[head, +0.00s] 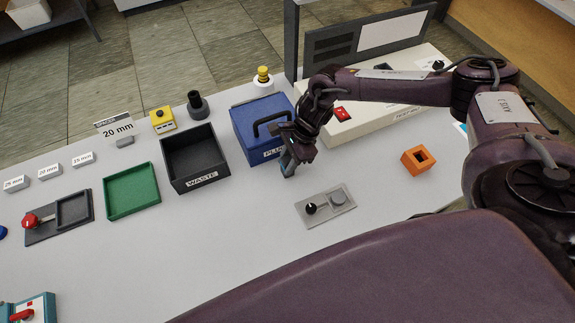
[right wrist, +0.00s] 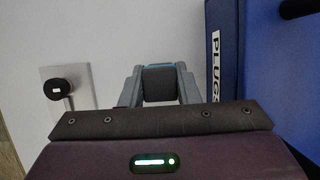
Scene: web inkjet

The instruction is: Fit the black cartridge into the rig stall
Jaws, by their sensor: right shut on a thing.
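My right gripper (head: 288,170) hangs above the white table, in front of the blue box. In the right wrist view its fingers (right wrist: 160,88) are shut on a dark block with a blue edge, which looks like the black cartridge (right wrist: 160,84). In the head view the gripper mostly hides the block. No part is plainly marked as the rig stall. A dark grey plate (head: 42,236) with a red knob and a rectangular recess lies at the left. A teal and white unit (head: 47,306) with a red lever is cut off at the bottom left. My left gripper is out of view.
The blue PLUGS box (head: 251,139) stands close beside the right gripper. A grey plate with a black knob (head: 341,206) lies nearer me, and an orange square block (head: 409,165) lies right. The black WASTE bin (head: 188,174) and green tray (head: 132,208) stand left. The front middle is clear.

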